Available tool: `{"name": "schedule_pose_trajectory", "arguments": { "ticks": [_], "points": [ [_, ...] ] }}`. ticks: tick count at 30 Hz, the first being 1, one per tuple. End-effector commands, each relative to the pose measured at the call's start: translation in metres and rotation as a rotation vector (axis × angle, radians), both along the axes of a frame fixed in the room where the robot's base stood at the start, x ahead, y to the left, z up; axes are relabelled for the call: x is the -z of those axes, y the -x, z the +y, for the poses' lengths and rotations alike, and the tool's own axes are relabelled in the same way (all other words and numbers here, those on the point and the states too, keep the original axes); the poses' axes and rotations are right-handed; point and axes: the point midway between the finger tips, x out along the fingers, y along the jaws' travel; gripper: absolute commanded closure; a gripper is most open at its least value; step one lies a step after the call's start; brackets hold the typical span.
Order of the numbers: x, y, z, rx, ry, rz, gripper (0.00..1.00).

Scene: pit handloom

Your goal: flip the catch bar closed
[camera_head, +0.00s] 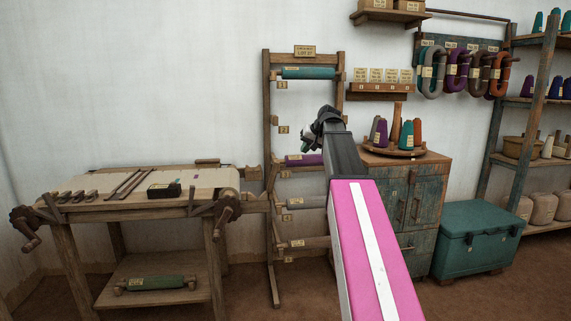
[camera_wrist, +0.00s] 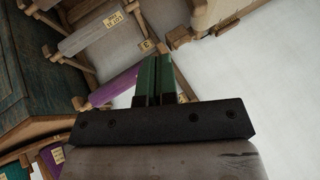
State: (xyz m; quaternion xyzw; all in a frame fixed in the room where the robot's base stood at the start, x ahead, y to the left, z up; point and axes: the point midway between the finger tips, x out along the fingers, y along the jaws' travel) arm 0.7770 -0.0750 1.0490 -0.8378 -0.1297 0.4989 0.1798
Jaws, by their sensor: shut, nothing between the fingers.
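I cannot pick out the catch bar with certainty in either view. The wooden roller rack (camera_head: 270,210) stands against the wall in the head view, with a teal roller (camera_head: 305,73) at its top and a purple roller (camera_head: 296,160) at mid height. My gripper (camera_head: 306,147) is in front of the rack, above the purple roller; my arm hides part of the rack's right side. In the wrist view my gripper (camera_wrist: 157,60) has its green fingers together, with nothing between them. The purple roller (camera_wrist: 115,87) lies left of the fingertips there, and a small wooden block (camera_wrist: 178,37) shows just beyond them.
The loom table (camera_head: 140,205) stands left of the rack. A wooden cabinet (camera_head: 425,200) with a round cone tray (camera_head: 393,151) and a teal chest (camera_head: 475,242) are on the right. Open floor shows between table and rack.

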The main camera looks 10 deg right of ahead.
Motion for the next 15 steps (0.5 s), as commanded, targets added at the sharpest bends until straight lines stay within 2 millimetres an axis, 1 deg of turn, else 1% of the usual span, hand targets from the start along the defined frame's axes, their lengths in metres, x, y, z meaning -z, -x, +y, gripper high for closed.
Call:
{"name": "schedule_pose_trajectory", "arguments": {
  "ticks": [4,7,15],
  "points": [
    [0.006,-0.003,0.003,0.0,0.0,0.001,1.0],
    [0.015,-0.009,0.008,-0.002,0.001,0.001,1.0],
    [0.055,-0.033,0.028,-0.002,-0.001,0.003,1.0]
  ]
}}
